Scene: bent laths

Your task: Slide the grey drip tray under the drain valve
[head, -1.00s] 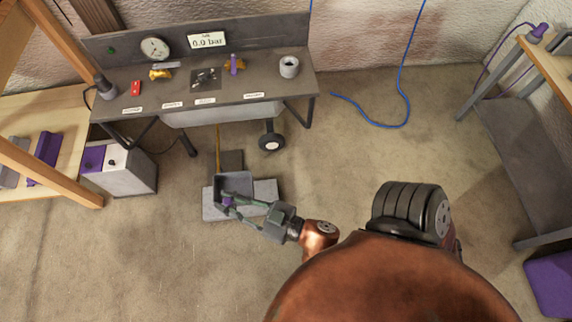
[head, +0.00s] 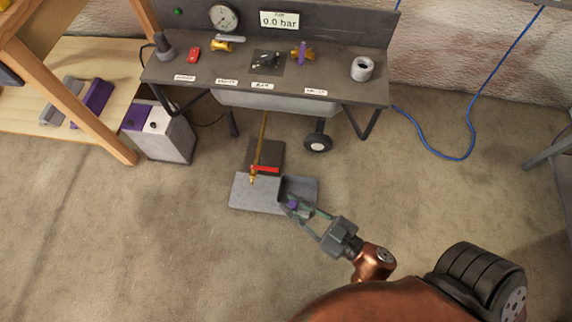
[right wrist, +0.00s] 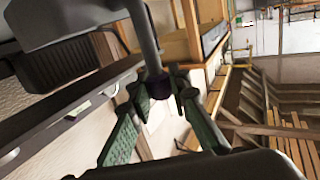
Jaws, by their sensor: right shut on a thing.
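The grey drip tray (head: 299,183) is at the right end of a flat grey slab on the floor in the head view; whether it touches the slab I cannot tell. My right gripper (head: 294,205) is shut on the purple grip of the tray, at its near side. In the right wrist view the purple grip (right wrist: 159,87) sits between the fingers, with a grey post (right wrist: 143,35) rising from it. The brass drain valve (head: 253,175) hangs at the end of a thin pipe, left of the tray. My left gripper is not in view.
The grey slab (head: 255,194) and a dark plate with a red strip (head: 265,169) lie below the bench (head: 330,92). A bench wheel (head: 318,143) is behind the tray. A grey and purple box (head: 165,135) stands left. The floor around the slab is mostly clear.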

